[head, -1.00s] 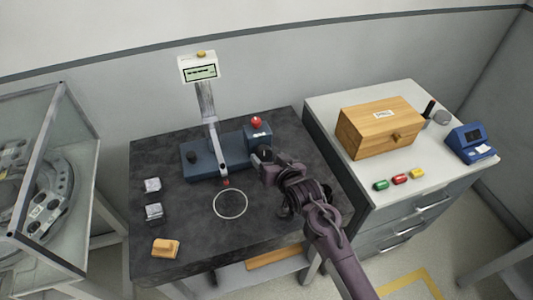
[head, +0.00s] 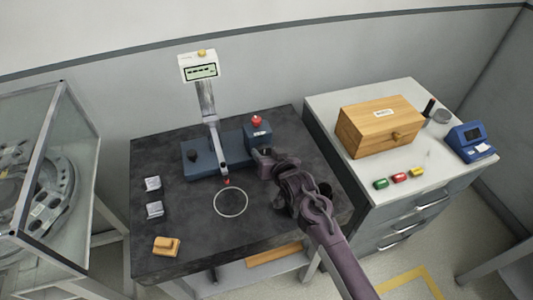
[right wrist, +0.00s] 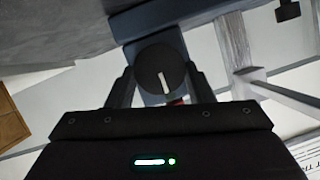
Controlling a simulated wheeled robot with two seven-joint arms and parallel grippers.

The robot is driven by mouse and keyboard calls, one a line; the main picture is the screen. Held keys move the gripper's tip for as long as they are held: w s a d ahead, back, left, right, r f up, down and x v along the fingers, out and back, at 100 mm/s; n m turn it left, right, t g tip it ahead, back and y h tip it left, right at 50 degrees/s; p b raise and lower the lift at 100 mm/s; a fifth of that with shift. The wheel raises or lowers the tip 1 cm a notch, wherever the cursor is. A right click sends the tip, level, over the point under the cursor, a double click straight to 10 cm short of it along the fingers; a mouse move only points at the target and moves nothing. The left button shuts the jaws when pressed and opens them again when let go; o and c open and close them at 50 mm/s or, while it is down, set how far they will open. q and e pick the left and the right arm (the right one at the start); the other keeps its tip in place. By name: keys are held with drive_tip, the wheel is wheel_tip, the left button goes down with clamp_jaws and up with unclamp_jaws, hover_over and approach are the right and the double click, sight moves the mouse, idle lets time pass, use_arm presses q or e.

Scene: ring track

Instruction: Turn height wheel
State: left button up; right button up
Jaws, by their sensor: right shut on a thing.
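The height wheel (right wrist: 160,70) is a dark round knob with a white mark, seen face-on in the right wrist view. It sits on the front of the blue instrument (head: 207,157), below the block with the red button (head: 256,120). My right gripper (right wrist: 160,85) is shut on the wheel, one finger on each side of it. In the head view my right gripper (head: 264,160) meets the instrument's right part and hides the wheel. My left gripper is not in view.
The instrument stands on a dark stone table with a white ring (head: 230,202) marked on it. Two small metal blocks (head: 153,184) and a tan block (head: 166,246) lie at the left. A wooden box (head: 379,128) stands on the cabinet at right. A glass case (head: 50,170) is at far left.

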drive_tip(key=m, duration=0.1)
drive_tip(key=m+y, duration=0.2)
drive_tip(key=shift+d+f+p, duration=0.15)
drive_tip(key=shift+d+p, duration=0.1)
drive_tip(key=shift+p, duration=0.1)
drive_tip(key=shift+w+d+f+m+y, duration=0.1)
drive_tip(key=shift+m+y, duration=0.45)
drive_tip(key=shift+m, duration=0.4)
drive_tip(key=shift+d+f+m+y, duration=0.1)
drive_tip(key=shift+m+y, duration=0.45)
drive_tip(key=shift+m, duration=0.4)
drive_tip(key=o, duration=1)
drive_tip(key=shift+c, duration=0.2)
wheel_tip(320, 180, up, 20)
drive_tip(key=b, duration=0.2)
